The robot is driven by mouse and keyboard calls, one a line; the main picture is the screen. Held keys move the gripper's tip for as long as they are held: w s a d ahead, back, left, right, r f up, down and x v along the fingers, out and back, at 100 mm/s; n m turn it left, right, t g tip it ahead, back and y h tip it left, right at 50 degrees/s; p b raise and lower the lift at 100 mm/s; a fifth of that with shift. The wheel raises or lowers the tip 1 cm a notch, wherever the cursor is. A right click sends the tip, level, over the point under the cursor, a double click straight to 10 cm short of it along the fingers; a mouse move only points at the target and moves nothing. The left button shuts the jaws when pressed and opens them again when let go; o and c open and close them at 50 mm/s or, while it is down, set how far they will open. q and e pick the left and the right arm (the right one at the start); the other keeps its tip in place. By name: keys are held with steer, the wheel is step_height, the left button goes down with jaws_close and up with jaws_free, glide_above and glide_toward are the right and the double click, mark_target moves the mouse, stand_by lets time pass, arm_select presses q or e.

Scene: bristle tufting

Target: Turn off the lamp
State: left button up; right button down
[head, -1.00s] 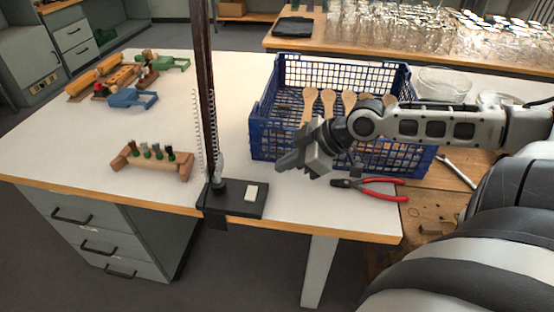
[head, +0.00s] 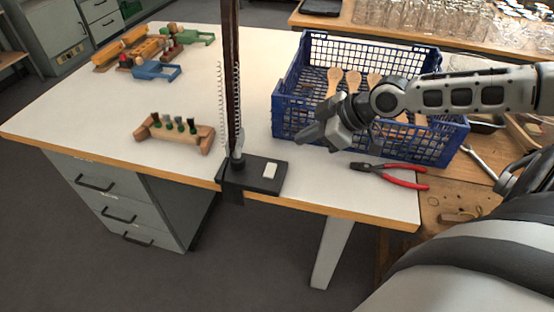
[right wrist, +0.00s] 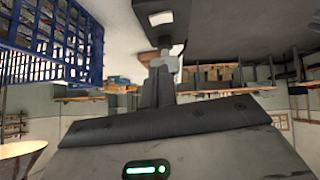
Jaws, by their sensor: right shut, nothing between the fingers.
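The lamp has a dark upright post (head: 232,80) with thin springs, fixed to a black base (head: 250,180) clamped at the table's front edge. A white rocker switch (head: 269,171) sits on the base; it also shows at the top of the right wrist view (right wrist: 160,18). The lamp's head is outside the head view. A pale cone, perhaps its shade (right wrist: 20,158), shows at the lower left of the wrist view. My right gripper (head: 306,141) is shut and empty, above and to the right of the switch, apart from it. My left gripper is out of view.
A blue crate (head: 290,112) with wooden spoon-shaped pieces stands right behind my right gripper. Red-handled pliers (head: 392,176) lie in front of it. A wooden block with brush tufts (head: 175,132) and colored clamps (head: 152,70) stand left. White tabletop is clear between them.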

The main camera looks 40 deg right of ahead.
glide_above(269, 165)
steer(key=s, duration=0.3)
steer(key=f, duration=0.4)
steer(key=d+f+b, duration=0.1)
steer(key=f, duration=0.1)
steer(key=shift+w, duration=0.2)
steer(key=f, duration=0.3)
steer(key=shift+w+f, duration=0.3)
steer(key=shift+f, duration=0.6)
steer(key=shift+f, duration=0.25)
steer(key=shift+d, duration=0.1)
